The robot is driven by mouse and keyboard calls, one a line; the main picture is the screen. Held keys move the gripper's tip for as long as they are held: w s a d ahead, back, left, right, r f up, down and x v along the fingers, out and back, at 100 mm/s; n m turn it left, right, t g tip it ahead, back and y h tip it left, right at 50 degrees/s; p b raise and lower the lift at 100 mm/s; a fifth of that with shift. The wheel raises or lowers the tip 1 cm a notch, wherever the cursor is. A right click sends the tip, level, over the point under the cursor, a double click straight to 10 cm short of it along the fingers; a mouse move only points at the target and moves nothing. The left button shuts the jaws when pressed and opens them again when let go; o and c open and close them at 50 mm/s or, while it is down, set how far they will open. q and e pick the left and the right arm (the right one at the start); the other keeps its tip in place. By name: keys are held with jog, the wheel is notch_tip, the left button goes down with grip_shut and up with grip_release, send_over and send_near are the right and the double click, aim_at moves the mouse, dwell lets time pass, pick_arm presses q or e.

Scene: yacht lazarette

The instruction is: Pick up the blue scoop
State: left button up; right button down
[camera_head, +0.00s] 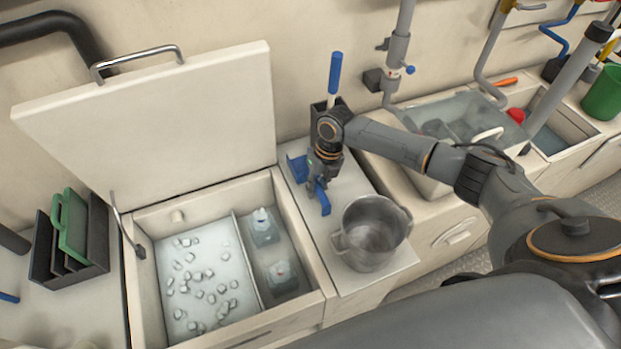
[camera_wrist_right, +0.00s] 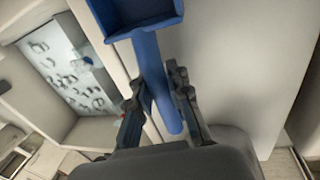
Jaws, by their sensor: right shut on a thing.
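The blue scoop (camera_head: 297,168) is by the small counter between the open ice bin and the sink. Its square bowl (camera_wrist_right: 140,14) and straight handle (camera_wrist_right: 158,85) show clearly in the right wrist view. My right gripper (camera_head: 319,180) comes down from above, its two dark fingers on either side of the handle, shut on it below the bowl. In the head view the gripper hides part of the scoop. I cannot tell how far the scoop is above the counter. My left gripper is not in view.
A blue-handled tool (camera_head: 335,73) stands upright behind. The sink (camera_head: 460,118) is right.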

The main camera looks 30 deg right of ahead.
jog(key=shift+r, duration=0.1)
jog(key=shift+r, duration=0.25)
notch_tip(320, 180, up, 2)
jog(key=shift+w+r+b, duration=0.1)
jog(key=shift+r+b, duration=0.15)
jog(key=shift+b, duration=0.3)
jog(key=s+a+r, duration=0.8)
jog(key=a+r, duration=0.1)
jog(key=a, duration=0.2)
jog(key=shift+s+r+b, duration=0.4)
jog(key=shift+b, duration=0.05)
